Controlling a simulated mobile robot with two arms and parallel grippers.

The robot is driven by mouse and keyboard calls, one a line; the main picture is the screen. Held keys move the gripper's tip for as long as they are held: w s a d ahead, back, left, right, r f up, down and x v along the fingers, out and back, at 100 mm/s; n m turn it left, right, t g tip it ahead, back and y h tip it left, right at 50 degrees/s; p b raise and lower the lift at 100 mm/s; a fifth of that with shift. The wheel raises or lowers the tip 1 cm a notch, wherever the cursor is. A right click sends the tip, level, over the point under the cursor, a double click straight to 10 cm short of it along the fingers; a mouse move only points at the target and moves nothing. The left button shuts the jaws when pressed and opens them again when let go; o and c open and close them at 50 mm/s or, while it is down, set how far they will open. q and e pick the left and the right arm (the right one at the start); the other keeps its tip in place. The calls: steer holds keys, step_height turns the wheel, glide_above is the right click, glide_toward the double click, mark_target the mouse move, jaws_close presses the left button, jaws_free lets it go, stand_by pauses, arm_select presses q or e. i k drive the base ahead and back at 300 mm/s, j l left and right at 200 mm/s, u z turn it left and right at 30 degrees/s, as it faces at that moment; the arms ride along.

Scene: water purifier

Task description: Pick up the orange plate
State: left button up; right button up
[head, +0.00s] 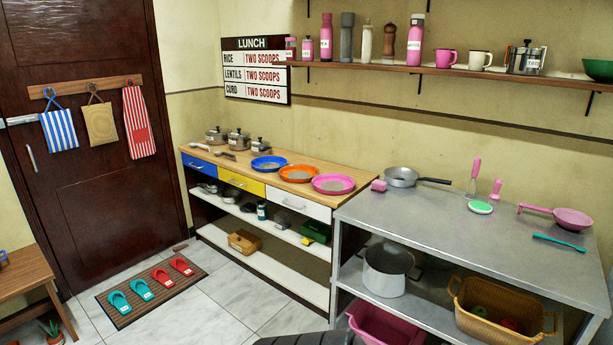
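Neither of my grippers shows in the head view.
Lidded pots (238,140) stand behind the plates at the counter's left end. A steel table (420,205) adjoins on the right, holding a pan (401,177) and pink utensils. A shelf (440,70) hangs above. Tiled floor (222,290) is clear before the counter.

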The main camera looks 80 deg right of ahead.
mark_target(297, 174)
steer(key=z, duration=2.7)
steer(key=i+u, duration=0.15)
steer(key=i, duration=0.35)
steer(key=i+j+u, duration=0.15)
steer(key=i+u, duration=0.15)
steer(key=i, duration=0.35)
steer(key=i+u, duration=0.3)
steer(key=i, duration=0.4)
steer(key=i+l+u, duration=0.3)
steer(key=i, duration=0.35)
steer(key=i+j+z, duration=0.1)
steer(key=i+z, duration=0.15)
steer(key=i, duration=0.2)
steer(key=i+j+z, duration=0.25)
steer(key=i, duration=0.2)
